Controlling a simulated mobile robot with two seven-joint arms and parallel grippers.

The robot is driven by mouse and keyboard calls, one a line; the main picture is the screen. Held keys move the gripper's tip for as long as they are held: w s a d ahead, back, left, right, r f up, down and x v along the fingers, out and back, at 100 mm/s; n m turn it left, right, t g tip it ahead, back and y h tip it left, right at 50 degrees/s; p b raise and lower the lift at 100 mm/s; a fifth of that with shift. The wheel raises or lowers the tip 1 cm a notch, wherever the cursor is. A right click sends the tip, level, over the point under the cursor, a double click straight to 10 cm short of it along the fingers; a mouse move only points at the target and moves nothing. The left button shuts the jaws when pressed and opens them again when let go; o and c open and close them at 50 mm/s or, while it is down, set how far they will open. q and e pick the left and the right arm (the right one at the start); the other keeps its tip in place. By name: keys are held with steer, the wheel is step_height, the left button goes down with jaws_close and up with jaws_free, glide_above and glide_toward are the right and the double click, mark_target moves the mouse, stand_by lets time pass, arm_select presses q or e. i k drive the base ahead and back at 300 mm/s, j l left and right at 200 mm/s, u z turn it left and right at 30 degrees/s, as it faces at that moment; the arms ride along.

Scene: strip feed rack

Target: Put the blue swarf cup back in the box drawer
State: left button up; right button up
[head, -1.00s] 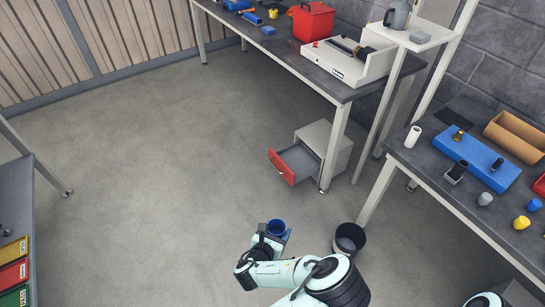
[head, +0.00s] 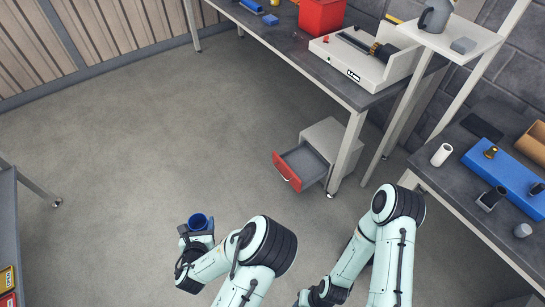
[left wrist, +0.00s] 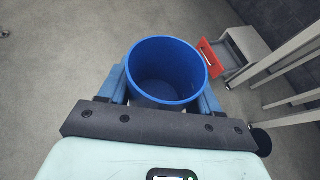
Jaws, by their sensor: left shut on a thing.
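The blue swarf cup (head: 199,223) is upright, with its open rim facing up, and held above the floor. My left gripper (head: 197,233) is shut on it. In the left wrist view the cup (left wrist: 166,72) sits between the two blue fingers and looks empty. The box drawer (head: 302,163) is pulled out of a small grey cabinet under the bench, its red front to the left; its visible inside looks empty. It also shows in the left wrist view (left wrist: 211,57), beyond the cup to the right. My right arm reaches down at the bottom; its fingers cannot be made out.
The grey cabinet (head: 333,140) stands beside a leg of the long bench (head: 330,78). A second bench (head: 455,190) with a blue block (head: 510,178) is at right. Open floor lies between the cup and the drawer.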

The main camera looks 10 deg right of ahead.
mark_target(308, 164)
steer(key=i+j+u, duration=0.2)
steer(key=i, duration=0.4)
steer(key=i+u, duration=0.15)
steer(key=i, duration=0.5)
steer(key=i+z, duration=0.35)
steer(key=i+j+z, duration=0.2)
steer(key=z, duration=0.15)
steer(key=i+j+z, duration=0.2)
steer(key=z, duration=0.15)
steer(key=i+j+z, duration=0.1)
steer(key=z, duration=0.4)
steer(key=i+j+z, duration=0.2)
steer(key=z, duration=0.25)
steer(key=i+j+z, duration=0.1)
steer(key=j+z, duration=0.15)
steer(key=z, duration=0.25)
steer(key=j+z, duration=0.25)
steer(key=z, duration=0.2)
steer(key=i+j+z, duration=0.1)
steer(key=j+z, duration=0.15)
steer(key=z, duration=0.25)
steer(key=j+z, duration=0.4)
steer(key=i+j+z, duration=0.1)
steer(key=j+z, duration=0.15)
steer(key=z, duration=0.2)
steer(key=j+z, duration=0.4)
steer(key=k+l, duration=0.05)
steer(key=l, duration=0.05)
